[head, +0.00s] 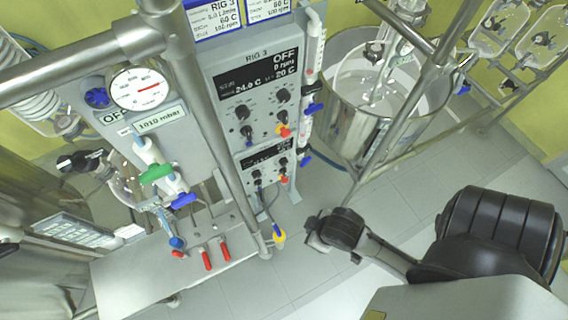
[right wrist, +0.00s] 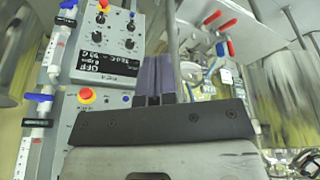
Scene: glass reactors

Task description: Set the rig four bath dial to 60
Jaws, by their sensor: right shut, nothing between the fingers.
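My right gripper (head: 318,236) is in the lower middle of the head view, right of the control panels and apart from them. In the right wrist view its two fingers (right wrist: 154,78) are together, with nothing between them. That view shows an upside-down control panel (right wrist: 110,48) with a black display and two black knobs (right wrist: 129,43) beyond the fingers, to their left. Its rig label is too small to read surely. The head view shows a panel labelled RIG 3 (head: 258,95), reading OFF, with several black knobs. I cannot identify the rig four bath dial. My left gripper is not in view.
A pressure gauge (head: 140,89) and coloured valves stand left of the panel. A steel bath vessel (head: 345,130) stands behind, and metal frame posts (head: 222,130) cross close by. Red-handled valves (head: 207,259) sit on a low shelf. Floor shows around my right gripper.

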